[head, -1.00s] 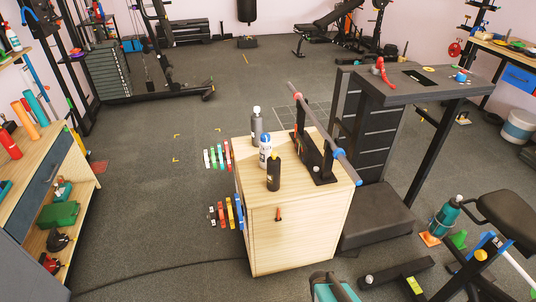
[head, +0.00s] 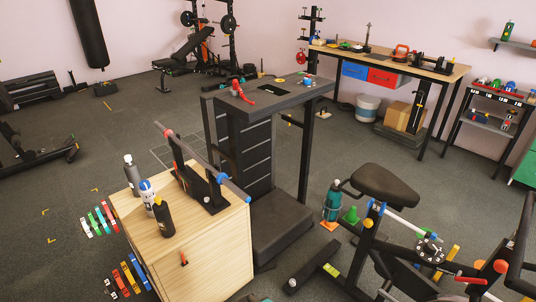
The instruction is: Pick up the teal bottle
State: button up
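My gripper is not seen in the head view.
A wooden cabinet (head: 205,262) bears several bottles and a rack with a bar. The dark machine (head: 255,140) stands behind it. The bike's black seat (head: 384,185) is right of the bottle. Open floor (head: 340,150) lies behind the bottle.

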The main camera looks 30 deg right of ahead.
aim_at(333, 199)
jog(key=z, duration=4.5)
jog(key=i, duration=0.1)
jog(key=u, duration=3.15)
jog(key=k, duration=1.3)
jog(key=u, duration=0.55)
jog(key=i, duration=1.1)
jog(key=u, duration=0.05)
